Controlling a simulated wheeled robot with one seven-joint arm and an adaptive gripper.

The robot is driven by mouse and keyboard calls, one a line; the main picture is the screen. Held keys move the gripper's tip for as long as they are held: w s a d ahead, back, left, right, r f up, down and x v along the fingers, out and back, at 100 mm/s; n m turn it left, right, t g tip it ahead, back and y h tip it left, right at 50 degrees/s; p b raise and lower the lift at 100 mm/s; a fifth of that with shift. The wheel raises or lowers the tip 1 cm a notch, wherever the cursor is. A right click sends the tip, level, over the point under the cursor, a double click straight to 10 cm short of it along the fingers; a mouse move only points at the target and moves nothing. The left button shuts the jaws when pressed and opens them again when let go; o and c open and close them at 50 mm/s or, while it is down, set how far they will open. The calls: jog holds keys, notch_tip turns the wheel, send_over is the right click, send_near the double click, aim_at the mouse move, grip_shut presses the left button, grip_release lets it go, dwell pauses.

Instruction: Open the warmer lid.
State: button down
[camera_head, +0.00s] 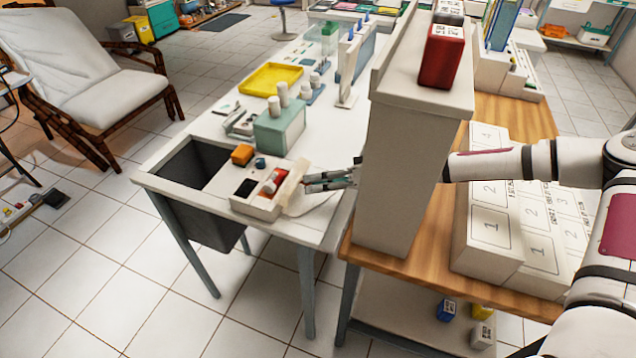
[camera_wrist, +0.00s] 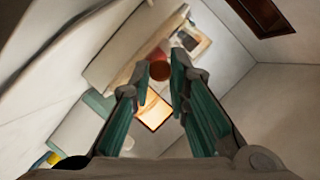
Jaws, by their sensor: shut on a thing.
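The warmer (camera_head: 252,205) is a small white box at the near end of the white table, with a dark window and a red part on top. Its cream lid (camera_head: 293,183) stands raised and tilted at the right side of the box. My gripper (camera_head: 310,184) reaches in from the right, its fingertips at the lid. In the wrist view, a round brown-red knob (camera_wrist: 160,70) sits between the fingertips of my gripper (camera_wrist: 160,73). It appears to be the lid's handle. The fingers are closed about it and hide part of the lid.
A tall white cabinet (camera_head: 405,170) stands close to the right of my gripper and hides part of my arm. A dark bin (camera_head: 195,185) is left of the warmer.

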jog(key=shift+a+r+h+p, duration=0.15)
jog(key=shift+r+h+p, duration=0.4)
jog(key=shift+p, duration=0.15)
jog(key=shift+w+a+r+h+p, duration=0.2)
jog(key=shift+r+h+p, duration=0.15)
jog(key=shift+h+p, duration=0.25)
jog(key=c, duration=1.5)
grip_release()
jog(key=v, duration=1.2)
jog(key=shift+w, duration=0.1)
